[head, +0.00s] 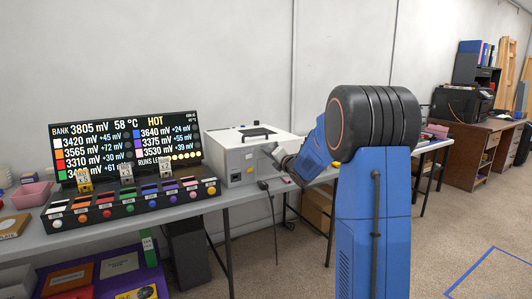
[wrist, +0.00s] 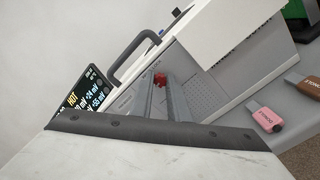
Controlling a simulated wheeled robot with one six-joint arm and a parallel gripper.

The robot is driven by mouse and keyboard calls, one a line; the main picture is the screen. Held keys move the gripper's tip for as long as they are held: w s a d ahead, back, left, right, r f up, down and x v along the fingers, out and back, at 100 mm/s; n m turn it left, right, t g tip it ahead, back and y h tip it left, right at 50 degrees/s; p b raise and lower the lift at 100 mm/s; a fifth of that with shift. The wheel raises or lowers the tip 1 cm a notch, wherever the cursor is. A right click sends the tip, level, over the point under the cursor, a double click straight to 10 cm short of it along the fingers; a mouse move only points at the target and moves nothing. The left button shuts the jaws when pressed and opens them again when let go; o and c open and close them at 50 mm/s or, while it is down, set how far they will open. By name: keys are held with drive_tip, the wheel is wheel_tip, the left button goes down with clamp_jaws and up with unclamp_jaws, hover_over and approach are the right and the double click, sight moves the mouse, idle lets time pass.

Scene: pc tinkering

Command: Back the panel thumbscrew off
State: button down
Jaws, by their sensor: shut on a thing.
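The white PC case (head: 226,150) stands on the bench right of the display. In the wrist view, its perforated grey side panel (wrist: 205,98) faces my gripper. A small red thumbscrew (wrist: 159,79) sits at the panel, between the tips of my gripper (wrist: 161,84). My gripper is shut on the thumbscrew, with a finger along either side of it. In the head view my gripper (head: 272,151) reaches the right part of the case from the right; the thumbscrew is hidden there. How far the screw stands out of the panel cannot be told.
A dark carry handle (wrist: 130,52) rises from the case top. A pink stick (wrist: 266,117) and a brown stick (wrist: 303,84) lie on the bench beside the case. The lit display (head: 125,145) and a row of coloured modules (head: 130,203) stand to the left.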

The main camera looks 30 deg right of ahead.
drive_tip(key=c, duration=1.8)
unclamp_jaws()
drive_tip(key=shift+s, duration=0.15)
drive_tip(key=shift+s+d, duration=0.1)
drive_tip(key=shift+s, duration=2.75)
drive_tip(key=s, duration=1.7)
drive_tip(key=shift+s+d, duration=0.25)
drive_tip(key=shift+d, duration=0.05)
